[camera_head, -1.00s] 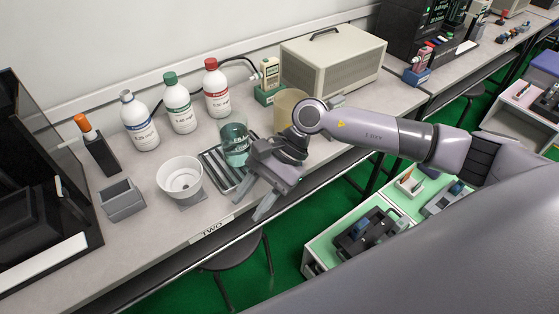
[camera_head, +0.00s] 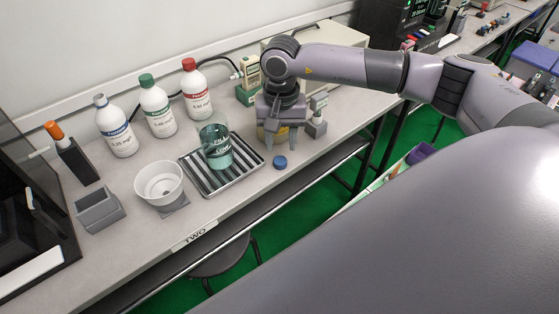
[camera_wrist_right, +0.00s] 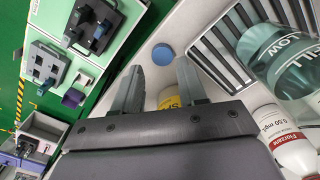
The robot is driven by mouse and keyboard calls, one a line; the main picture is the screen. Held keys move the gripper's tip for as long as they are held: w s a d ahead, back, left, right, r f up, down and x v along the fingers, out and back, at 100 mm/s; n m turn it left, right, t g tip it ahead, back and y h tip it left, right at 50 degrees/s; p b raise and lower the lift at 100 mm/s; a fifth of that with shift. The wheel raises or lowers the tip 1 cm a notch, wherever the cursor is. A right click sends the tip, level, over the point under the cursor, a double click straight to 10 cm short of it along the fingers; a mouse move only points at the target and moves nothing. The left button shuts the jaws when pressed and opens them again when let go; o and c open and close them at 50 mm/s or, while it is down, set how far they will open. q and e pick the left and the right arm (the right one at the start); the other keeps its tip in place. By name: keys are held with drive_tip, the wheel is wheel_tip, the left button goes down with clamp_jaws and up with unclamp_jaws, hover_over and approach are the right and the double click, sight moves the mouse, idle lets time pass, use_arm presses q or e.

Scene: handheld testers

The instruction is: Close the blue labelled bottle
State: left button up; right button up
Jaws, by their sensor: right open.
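The blue labelled bottle (camera_head: 117,130) stands upright at the left of the bottle row, white with a blue band; its top looks greyish, without a blue cap. A small blue cap (camera_head: 280,162) lies on the bench right of the striped tray; it also shows in the right wrist view (camera_wrist_right: 163,54). My right gripper (camera_head: 281,141) is open and empty, pointing down behind the cap. In the wrist view the cap lies just beyond the gap between the fingertips (camera_wrist_right: 158,70), apart from them. My left gripper is not in view.
The striped tray (camera_head: 197,182) holds a teal beaker (camera_head: 215,148). Green (camera_head: 157,108) and red (camera_head: 196,90) capped bottles stand beside the blue one. A white bowl (camera_head: 159,184) and grey holder (camera_head: 100,210) stand at front left. A yellowish container is partly hidden behind my gripper.

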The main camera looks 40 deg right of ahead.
sight(280, 161)
drive_tip(key=shift+f, duration=0.85)
drive_tip(key=shift+w+d+f+p, duration=0.1)
drive_tip(key=shift+w+f, duration=0.05)
drive_tip(key=shift+f, duration=0.75)
drive_tip(key=shift+w+d+f+p, duration=0.1)
drive_tip(key=shift+w+f, duration=0.05)
drive_tip(key=shift+f, duration=0.7)
drive_tip(key=shift+w+d+f+p, duration=0.1)
drive_tip(key=shift+w+f, duration=0.05)
drive_tip(key=shift+f, duration=0.75)
drive_tip(key=shift+c, duration=0.3)
drive_tip(key=c, duration=0.6)
